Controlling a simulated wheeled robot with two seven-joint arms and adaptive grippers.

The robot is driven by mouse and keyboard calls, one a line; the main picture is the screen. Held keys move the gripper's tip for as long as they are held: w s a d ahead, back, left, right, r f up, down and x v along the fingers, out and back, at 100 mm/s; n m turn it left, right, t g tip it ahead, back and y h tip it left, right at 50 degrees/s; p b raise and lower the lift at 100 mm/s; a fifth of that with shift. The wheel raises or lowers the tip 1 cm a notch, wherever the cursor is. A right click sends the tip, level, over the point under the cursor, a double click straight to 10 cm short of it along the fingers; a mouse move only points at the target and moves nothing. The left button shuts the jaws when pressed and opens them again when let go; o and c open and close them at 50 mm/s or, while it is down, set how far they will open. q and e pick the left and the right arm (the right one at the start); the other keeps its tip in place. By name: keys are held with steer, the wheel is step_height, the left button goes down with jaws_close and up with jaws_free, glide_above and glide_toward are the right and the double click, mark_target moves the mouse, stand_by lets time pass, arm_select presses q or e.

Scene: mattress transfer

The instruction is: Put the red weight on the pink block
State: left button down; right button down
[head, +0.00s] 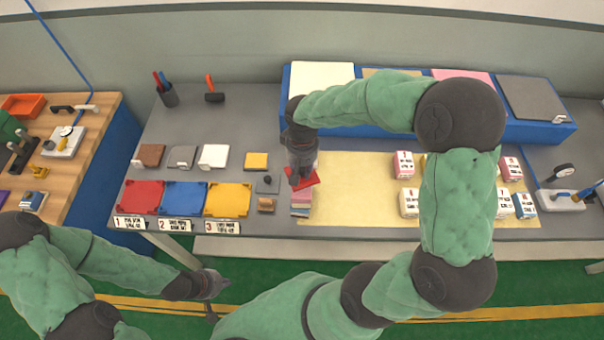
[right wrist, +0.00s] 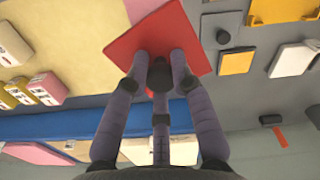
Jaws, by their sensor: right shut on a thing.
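The red weight (head: 306,181) is a flat red square plate. It also shows in the right wrist view (right wrist: 150,32), with the fingers gripping at its middle; what they grip is largely hidden. My right gripper (head: 297,178) is shut on it and points down. The pink block (head: 300,203) is a small layered pink block on the table, just in front of and partly under the weight in the head view. I cannot tell whether the two touch. My left gripper (head: 219,300) is open and empty, low in front of the table's front edge.
Red (head: 142,196), blue (head: 183,198) and yellow (head: 229,199) trays lie left of the block. A small brown block (head: 266,205) is close by. A beige mat (head: 345,205) with several labelled boxes lies right. A blue rack (head: 330,122) with coloured pads stands behind.

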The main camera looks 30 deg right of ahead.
mark_target(302, 175)
steer(key=shift+f, duration=1.4)
steer(key=shift+f+b, duration=0.2)
steer(key=shift+b, duration=0.1)
steer(key=c, duration=1.1)
jaws_free()
steer(key=shift+o, duration=0.2)
steer(key=shift+r, duration=0.25)
step_height(302, 175, up, 12)
steer(key=shift+f+p, duration=0.1)
steer(key=shift+p, duration=0.8)
